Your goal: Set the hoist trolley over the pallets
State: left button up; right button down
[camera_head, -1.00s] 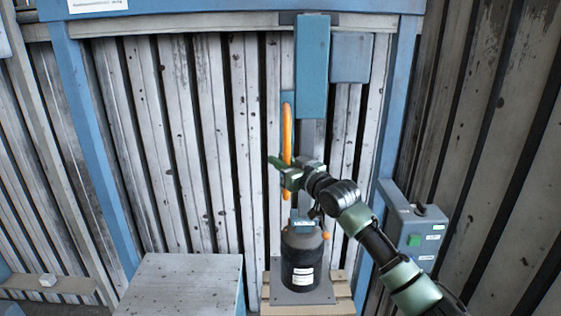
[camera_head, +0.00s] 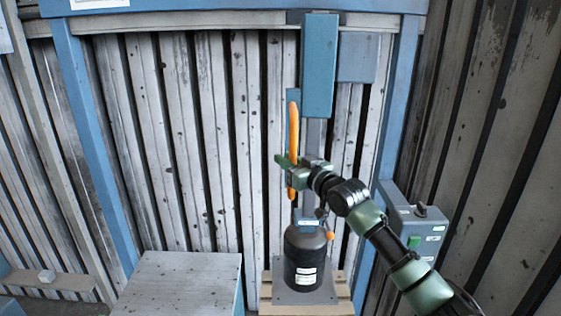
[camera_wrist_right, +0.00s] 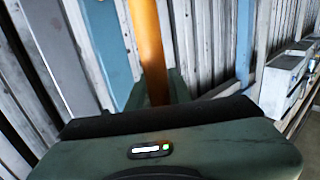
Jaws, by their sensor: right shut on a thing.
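The hoist trolley (camera_head: 319,65) is a tall blue box hanging from the overhead rail at the upper middle. An orange handle bar (camera_head: 293,125) stands upright at its left side. My right gripper (camera_head: 292,172) is shut on the lower part of this bar. In the right wrist view the orange bar (camera_wrist_right: 150,50) runs down between the green fingers. A dark cylindrical housing (camera_head: 304,262) is below the trolley, over a grey plate on a wooden pallet (camera_head: 308,307). Whether the housing touches the plate is unclear. My left gripper is out of view.
A grey-topped table (camera_head: 185,280) stands left of the pallet. A grey control box (camera_head: 415,225) with a green button is at the right, close to my right arm. Blue frame posts (camera_head: 95,150) and a ribbed wall enclose the space. A low wooden pallet (camera_head: 45,287) lies at far left.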

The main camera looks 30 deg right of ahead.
jog(key=s+d, duration=0.1)
jog(key=d, duration=0.2)
jog(key=shift+s+h, duration=0.3)
jog(key=shift+s, duration=0.05)
jog(key=c, duration=1.3)
grip_release()
jog(key=shift+a+r, duration=0.1)
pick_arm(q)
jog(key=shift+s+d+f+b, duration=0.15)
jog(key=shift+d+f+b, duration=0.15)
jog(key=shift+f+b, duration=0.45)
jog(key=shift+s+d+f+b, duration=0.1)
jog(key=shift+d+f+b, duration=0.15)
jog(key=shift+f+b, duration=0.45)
pick_arm(e)
jog(key=s+d, duration=0.1)
jog(key=s, duration=0.7)
